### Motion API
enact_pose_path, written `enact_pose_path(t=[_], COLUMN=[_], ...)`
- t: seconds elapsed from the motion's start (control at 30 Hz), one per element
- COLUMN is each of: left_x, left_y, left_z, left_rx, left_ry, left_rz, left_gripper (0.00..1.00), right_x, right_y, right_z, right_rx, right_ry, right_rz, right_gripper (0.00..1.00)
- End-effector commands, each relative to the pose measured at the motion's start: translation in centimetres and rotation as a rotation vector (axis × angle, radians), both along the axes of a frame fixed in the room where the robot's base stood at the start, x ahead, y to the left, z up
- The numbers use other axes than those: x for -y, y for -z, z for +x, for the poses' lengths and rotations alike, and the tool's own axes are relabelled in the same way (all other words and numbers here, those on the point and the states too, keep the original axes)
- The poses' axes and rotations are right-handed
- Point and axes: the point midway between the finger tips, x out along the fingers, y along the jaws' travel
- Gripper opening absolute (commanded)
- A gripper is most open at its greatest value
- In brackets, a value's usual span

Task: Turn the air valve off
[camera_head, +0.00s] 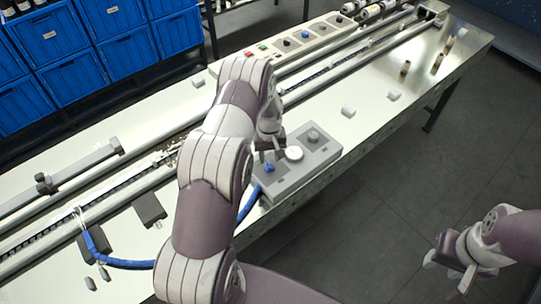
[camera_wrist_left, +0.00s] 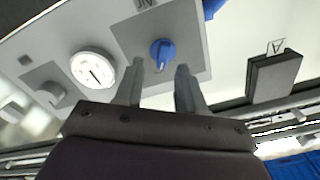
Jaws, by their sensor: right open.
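The air valve is a blue knob (camera_head: 268,168) on the left part of a grey panel box (camera_head: 308,166) at the table's front edge. In the left wrist view the blue knob (camera_wrist_left: 162,50) sits on a darker grey plate, with a partly cut-off label beyond it. My left gripper (camera_wrist_left: 160,66) is open, with its two fingertips pointing at the knob, one to each side. I cannot tell whether they touch it. In the head view my left gripper (camera_head: 265,158) is just above the knob, partly hidden by my arm. My right gripper (camera_head: 448,264) is open and empty, over the floor.
A white round gauge (camera_head: 294,153) and a grey knob (camera_head: 313,137) share the panel box. A blue hose (camera_head: 125,263) runs along the table to the box's left. Long rails cross the table behind. Blue crates (camera_head: 85,75) stand at the back left.

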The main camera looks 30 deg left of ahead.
Motion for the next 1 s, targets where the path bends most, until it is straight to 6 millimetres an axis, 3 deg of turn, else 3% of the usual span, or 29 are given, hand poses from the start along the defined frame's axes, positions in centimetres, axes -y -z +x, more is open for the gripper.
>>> enact_pose_path(t=[0.2, 0.47, 0.5, 0.6, 0.63, 1.0], left_x=[0.0, 0.0, 0.0, 0.0, 0.0, 0.0], left_y=[2.3, 2.7, 2.7, 2.7, 2.7, 2.7], left_z=[0.0, 0.0, 0.0, 0.0, 0.1, 0.0], left_rx=[0.001, 0.002, 0.002, 0.002, 0.002, 0.002], left_ry=[0.000, 0.001, 0.001, 0.001, 0.001, -0.028], left_rz=[0.000, 0.000, 0.000, 0.000, 0.000, 0.001], left_gripper=[0.39, 0.39, 0.36, 0.04, 0.00, 0.00], right_x=[0.0, 0.0, 0.0, 0.0, 0.0, 0.0], right_y=[-0.7, -0.7, -0.7, -0.7, -0.7, -0.4], right_z=[0.0, 0.0, 0.0, 0.0, 0.0, 0.0], right_rx=[0.000, 0.000, 0.000, 0.000, 0.000, 0.000], right_ry=[0.000, 0.000, 0.000, 0.000, 0.000, 0.000], right_rz=[0.000, 0.000, 0.000, 0.000, 0.000, 0.000], right_gripper=[0.43, 0.43, 0.43, 0.43, 0.43, 0.43])
